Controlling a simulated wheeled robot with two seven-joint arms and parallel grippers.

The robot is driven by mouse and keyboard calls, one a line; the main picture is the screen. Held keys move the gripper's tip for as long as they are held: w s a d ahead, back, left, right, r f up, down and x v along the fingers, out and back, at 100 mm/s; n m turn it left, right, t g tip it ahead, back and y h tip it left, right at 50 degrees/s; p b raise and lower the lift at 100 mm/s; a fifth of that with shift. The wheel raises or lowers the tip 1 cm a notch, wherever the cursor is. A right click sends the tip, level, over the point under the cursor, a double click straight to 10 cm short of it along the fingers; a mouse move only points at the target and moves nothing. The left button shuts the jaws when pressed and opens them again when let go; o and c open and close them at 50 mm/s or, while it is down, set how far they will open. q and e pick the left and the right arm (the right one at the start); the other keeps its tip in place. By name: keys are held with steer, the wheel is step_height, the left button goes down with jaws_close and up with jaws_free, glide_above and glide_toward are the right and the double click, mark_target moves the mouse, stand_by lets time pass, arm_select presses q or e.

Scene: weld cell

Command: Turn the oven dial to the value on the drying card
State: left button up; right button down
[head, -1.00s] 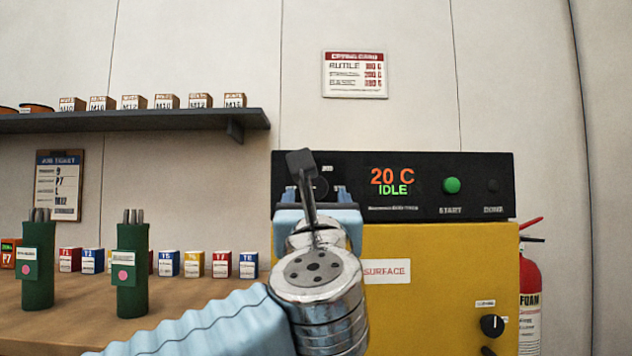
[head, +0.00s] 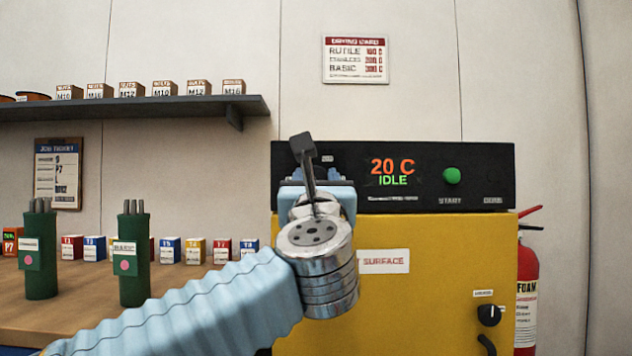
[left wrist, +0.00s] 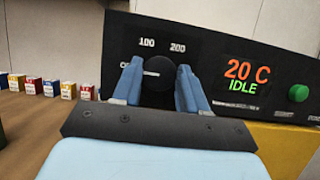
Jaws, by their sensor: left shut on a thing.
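The oven (head: 440,260) is a yellow box with a black control panel (head: 440,160); its display reads 20 C and IDLE. The oven dial (left wrist: 160,75) is a dark round knob with a white mark pointing left, toward a partly hidden label; 100 and 200 are printed above it. My left gripper (left wrist: 157,80) has its blue fingers on either side of the dial and is shut on it. In the head view my left gripper (head: 318,168) hides the dial. The drying card (head: 356,60) hangs above, listing rutile, stainless and basic; its values are blurred. My right gripper is out of view.
A green start button (head: 452,176) sits on the panel, right of the display. A small black knob (head: 489,315) is on the oven's front. A red extinguisher (head: 526,280) stands at the right. Green electrode holders (head: 133,260) stand on the bench at left.

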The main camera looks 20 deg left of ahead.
arm_select(q)
steer(key=shift+m, duration=0.5)
steer(key=m+h, duration=0.2)
steer(key=shift+m, duration=0.3)
steer(key=m, duration=0.1)
steer(key=m+h+p, duration=0.2)
steer(key=m, duration=0.1)
steer(key=shift+s+a+r, duration=0.1)
steer(key=shift+a+r, duration=0.05)
steer(key=shift+r, duration=0.1)
steer(key=m+h+p, duration=0.1)
steer(key=m+p, duration=0.2)
steer(key=m+h+p, duration=0.2)
steer(key=m+p, duration=0.1)
steer(key=shift+r+g, duration=0.15)
steer(key=shift+g, duration=0.25)
steer(key=shift+f+m+g+h+p, duration=0.25)
steer(key=shift+m+g+h+p, duration=0.05)
steer(key=shift+m+p, duration=1.1)
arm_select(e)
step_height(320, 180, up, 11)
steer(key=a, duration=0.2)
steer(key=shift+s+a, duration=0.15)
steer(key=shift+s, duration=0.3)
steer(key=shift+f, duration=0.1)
arm_select(q)
steer(key=o, duration=1)
